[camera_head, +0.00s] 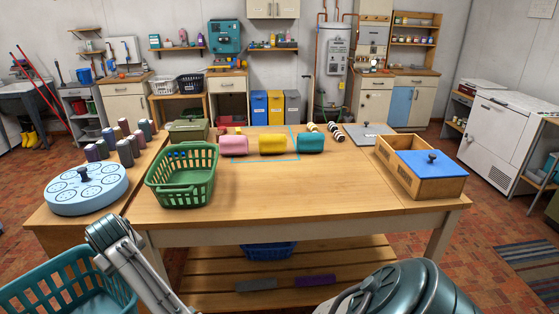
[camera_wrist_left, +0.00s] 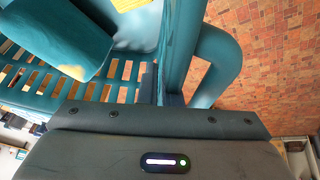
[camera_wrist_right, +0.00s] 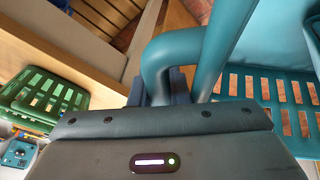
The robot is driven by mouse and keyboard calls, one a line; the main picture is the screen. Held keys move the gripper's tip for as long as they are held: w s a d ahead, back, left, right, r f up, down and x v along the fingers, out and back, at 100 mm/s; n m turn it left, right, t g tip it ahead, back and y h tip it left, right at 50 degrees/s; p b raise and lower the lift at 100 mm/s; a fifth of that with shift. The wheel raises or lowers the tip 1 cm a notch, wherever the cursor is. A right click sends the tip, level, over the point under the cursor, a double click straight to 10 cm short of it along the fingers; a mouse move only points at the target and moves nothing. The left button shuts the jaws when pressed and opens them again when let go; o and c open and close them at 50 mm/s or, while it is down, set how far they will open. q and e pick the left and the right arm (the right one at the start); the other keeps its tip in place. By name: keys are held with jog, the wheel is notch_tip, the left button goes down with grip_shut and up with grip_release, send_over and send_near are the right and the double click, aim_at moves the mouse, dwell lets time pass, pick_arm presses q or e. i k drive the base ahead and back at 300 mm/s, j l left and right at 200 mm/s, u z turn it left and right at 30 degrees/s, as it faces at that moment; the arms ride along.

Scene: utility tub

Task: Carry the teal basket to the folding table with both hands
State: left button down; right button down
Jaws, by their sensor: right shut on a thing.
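The teal basket (camera_head: 70,285) is at the lower left of the head view, partly cut off by the frame. Both wrist views show its slotted wall and looped handles. My right gripper (camera_wrist_right: 160,88) is shut on a teal handle (camera_wrist_right: 172,52). My left gripper (camera_wrist_left: 163,92) has its fingers at the basket's rim beside a looped handle (camera_wrist_left: 215,60); its grip is unclear. A teal roll (camera_wrist_left: 60,35) and a partly seen white and yellow item lie in the basket. Neither gripper shows in the head view. I cannot identify the folding table.
A large wooden table (camera_head: 290,205) fills the middle. A low slatted shelf (camera_head: 340,275) is beneath.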

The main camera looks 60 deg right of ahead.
aim_at(312, 185)
jog(key=z, duration=1.05)
